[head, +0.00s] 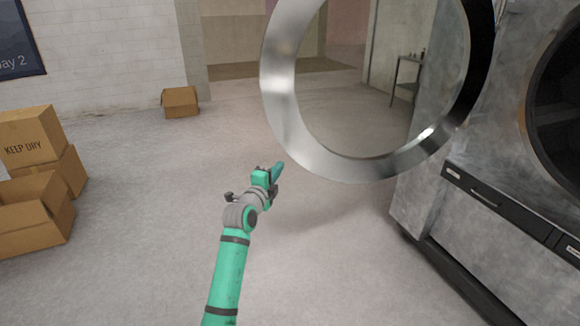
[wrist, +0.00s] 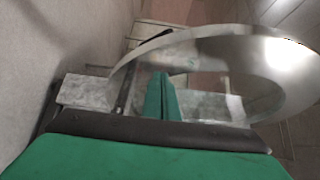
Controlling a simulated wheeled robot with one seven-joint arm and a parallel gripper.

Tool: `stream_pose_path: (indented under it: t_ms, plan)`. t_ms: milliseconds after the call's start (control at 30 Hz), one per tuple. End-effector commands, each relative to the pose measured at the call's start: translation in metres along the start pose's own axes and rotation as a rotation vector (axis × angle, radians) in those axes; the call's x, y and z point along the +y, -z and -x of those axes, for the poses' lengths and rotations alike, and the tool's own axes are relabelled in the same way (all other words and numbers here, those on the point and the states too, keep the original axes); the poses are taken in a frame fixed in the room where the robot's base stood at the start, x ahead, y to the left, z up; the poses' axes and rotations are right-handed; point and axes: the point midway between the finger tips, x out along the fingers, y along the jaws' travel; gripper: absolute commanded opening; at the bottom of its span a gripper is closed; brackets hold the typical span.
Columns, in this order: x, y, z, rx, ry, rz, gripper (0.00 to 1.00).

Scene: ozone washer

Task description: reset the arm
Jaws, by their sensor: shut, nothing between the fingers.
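My gripper (head: 277,171) is at the end of my green arm, stretched forward over the floor in the head view. In the wrist view, its two green fingers (wrist: 162,97) are together, with nothing between them. The washer's round metal door (head: 283,115) stands open on the right of the head view, just above and right of my gripper. The ring-shaped door also fills much of the upper right of the wrist view (wrist: 285,62), beyond the fingers. I cannot tell the exact gap between the fingers and the door.
The grey washer (head: 500,240) stands at the right, with its dark round opening (head: 558,110) facing the room. Cardboard boxes (head: 35,215) are stacked at the left, and a small one (head: 180,102) sits by the back wall. The floor (head: 140,200) left of my arm is clear.

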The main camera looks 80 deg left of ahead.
Motion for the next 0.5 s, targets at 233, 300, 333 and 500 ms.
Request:
stream_pose_path:
  t_ms: [233,300,333,500]
  plan:
    - [-0.0006,-0.0112,0.0122,0.000,0.001,-0.001,0.00]
    - [-0.0005,-0.0118,0.0127,0.000,0.000,-0.001,0.00]
    - [-0.0005,-0.0118,0.0127,0.000,0.000,-0.001,0.00]
    - [0.0020,-0.0071,0.0118,0.005,0.000,0.006,0.00]
